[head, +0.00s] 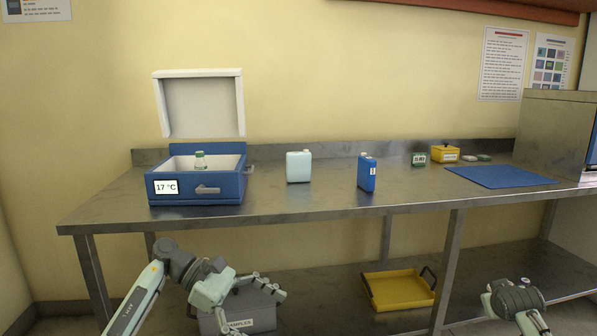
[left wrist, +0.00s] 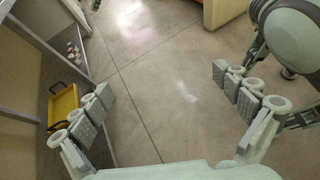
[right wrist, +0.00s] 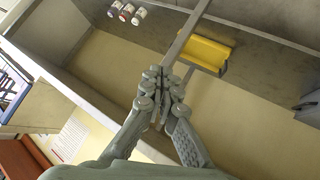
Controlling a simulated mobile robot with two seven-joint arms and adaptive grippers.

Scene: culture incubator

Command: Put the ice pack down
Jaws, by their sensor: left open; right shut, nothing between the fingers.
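A pale blue-white, pack-shaped container (head: 299,167) stands upright on the steel bench, right of the blue cool box. I cannot tell for sure which is the ice pack. My left gripper (head: 264,287) is below the bench's front edge, open and empty; the left wrist view shows its fingers (left wrist: 162,88) wide apart over the floor. My right gripper (right wrist: 163,80) is shut and empty in the right wrist view. In the head view only part of my right arm shows, at bottom right.
The cool box (head: 226,187) has its lid (head: 198,75) raised, a "17 °C" display and a green-capped bottle (head: 200,163) inside. A blue mat (head: 500,177), yellow box (head: 445,153) and green block (head: 419,160) are right. A yellow tray (head: 398,291) and grey crate (head: 262,312) are below.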

